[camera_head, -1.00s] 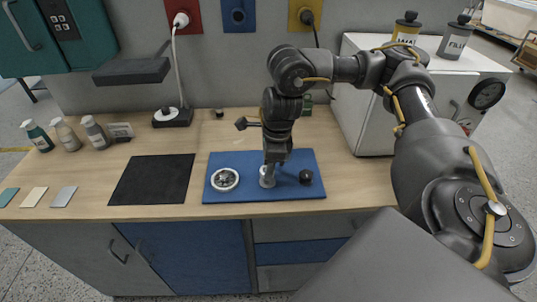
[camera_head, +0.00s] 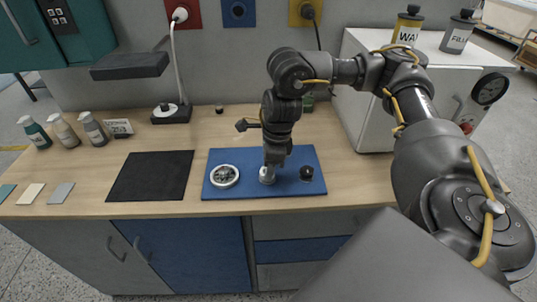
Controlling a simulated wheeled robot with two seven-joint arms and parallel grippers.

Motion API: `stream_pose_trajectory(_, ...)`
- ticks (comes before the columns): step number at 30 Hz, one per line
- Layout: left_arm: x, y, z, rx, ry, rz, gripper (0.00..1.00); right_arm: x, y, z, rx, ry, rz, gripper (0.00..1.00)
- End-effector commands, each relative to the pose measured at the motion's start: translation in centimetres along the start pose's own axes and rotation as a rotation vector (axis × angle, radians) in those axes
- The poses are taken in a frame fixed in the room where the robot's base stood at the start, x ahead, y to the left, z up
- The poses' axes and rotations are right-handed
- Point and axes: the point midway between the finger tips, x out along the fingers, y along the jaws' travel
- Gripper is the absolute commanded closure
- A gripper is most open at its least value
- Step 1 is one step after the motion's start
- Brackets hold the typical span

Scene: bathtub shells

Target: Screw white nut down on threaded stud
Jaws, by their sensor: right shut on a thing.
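A white nut (camera_head: 267,178) sits low over the blue board (camera_head: 235,195), near its middle. My right gripper (camera_head: 270,168) points straight down and is shut on the nut. The threaded stud is hidden by the nut and the gripper, so I cannot tell how far the nut is down on it. My left gripper does not show in this view.
On the board, a round white-rimmed part (camera_head: 224,176) is left of the gripper and a black knob (camera_head: 306,173) is right of it. A black mat (camera_head: 151,177) lies to the left. A white cabinet (camera_head: 375,110) stands to the right. Several bottles stand at the far left.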

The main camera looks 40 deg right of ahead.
Motion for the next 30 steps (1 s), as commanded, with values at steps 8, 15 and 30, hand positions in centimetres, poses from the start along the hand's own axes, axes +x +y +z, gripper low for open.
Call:
stream_pose_trajectory(8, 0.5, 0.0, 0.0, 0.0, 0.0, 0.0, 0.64, 0.7, 0.0, -0.1, 0.0, 0.0, 0.0, 0.67)
stream_pose_trajectory(15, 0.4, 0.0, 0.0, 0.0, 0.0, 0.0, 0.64, 0.6, 0.0, -0.1, 0.001, 0.0, 0.0, 0.42)
stream_pose_trajectory(30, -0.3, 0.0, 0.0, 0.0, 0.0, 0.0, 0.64, -3.0, -0.1, 0.0, 0.001, -0.003, -0.005, 0.42)
